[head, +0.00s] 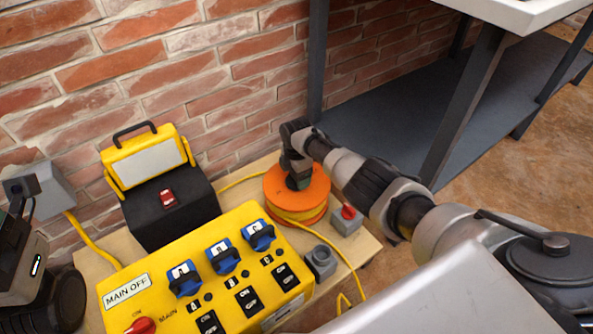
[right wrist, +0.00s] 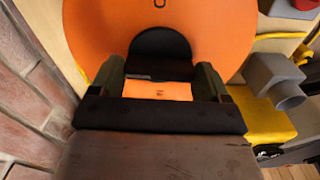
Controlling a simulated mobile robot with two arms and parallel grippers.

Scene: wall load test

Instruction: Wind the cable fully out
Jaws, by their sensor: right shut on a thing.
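The orange cable reel (head: 297,193) stands on a light wooden bench, with yellow cable (head: 300,215) wound around its middle. One length of cable runs left from it behind the yellow box, and another runs down its right front. My right gripper (head: 298,178) is above the reel's top disc. In the right wrist view its fingers (right wrist: 158,85) are shut on a black knob (right wrist: 160,50) on the orange disc (right wrist: 225,30). Part of the knob is hidden by the gripper. Dark parts of my left arm show at the left edge; the state of its gripper is unclear.
A yellow control box (head: 210,270) with blue switches fills the bench front. A yellow work lamp (head: 150,165) stands behind it. A grey box with a red knob (head: 347,213) and a grey socket (head: 320,262) are near the reel. A brick wall is behind; a dark shelf (head: 400,110) is right.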

